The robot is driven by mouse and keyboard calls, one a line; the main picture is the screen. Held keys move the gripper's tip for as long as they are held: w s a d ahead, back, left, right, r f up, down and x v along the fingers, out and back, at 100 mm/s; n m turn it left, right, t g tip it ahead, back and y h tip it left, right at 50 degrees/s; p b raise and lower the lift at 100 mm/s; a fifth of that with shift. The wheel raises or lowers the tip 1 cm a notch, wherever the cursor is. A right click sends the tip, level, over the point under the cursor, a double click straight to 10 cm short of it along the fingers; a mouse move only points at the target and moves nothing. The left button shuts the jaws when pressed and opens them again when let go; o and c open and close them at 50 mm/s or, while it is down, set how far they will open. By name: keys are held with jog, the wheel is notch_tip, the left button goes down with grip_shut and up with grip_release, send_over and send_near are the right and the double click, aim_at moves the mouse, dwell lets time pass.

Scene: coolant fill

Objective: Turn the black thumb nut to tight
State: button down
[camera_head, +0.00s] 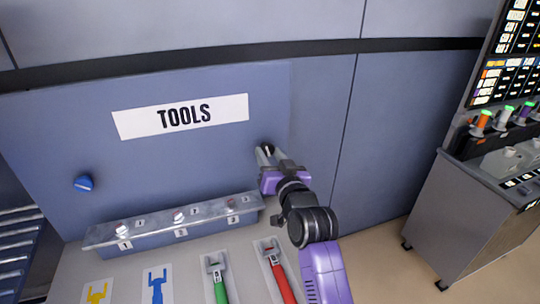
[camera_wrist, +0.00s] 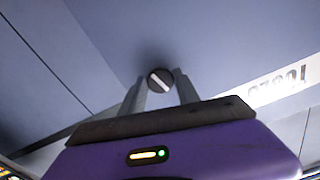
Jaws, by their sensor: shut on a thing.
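The black thumb nut (camera_wrist: 160,80) is on the blue panel and shows between my gripper's fingertips in the wrist view. It is round and dark, with a pale line across its face that runs diagonally. In the head view the nut (camera_head: 266,149) is a small dark shape at the fingertips, right of and below the TOOLS sign. My gripper (camera_head: 268,157) reaches the panel there and is shut on the nut. The gripper also shows in the wrist view (camera_wrist: 160,88), with one finger on each side of the nut. Its far side is hidden.
A blue knob (camera_head: 84,184) sits on the panel at left. A grey metal rail (camera_head: 175,222) with numbered labels runs below. Coloured tools, including a green one (camera_head: 220,282) and a red one (camera_head: 280,277), lie at the front. A grey cabinet (camera_head: 465,215) stands at right.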

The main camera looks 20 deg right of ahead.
jog(key=m, duration=0.5)
dwell(0.5)
jog(key=c, duration=0.9)
grip_release()
jog(key=shift+s+b, duration=0.4)
jog(key=shift+s, duration=3.55)
jog(key=shift+r, duration=0.1)
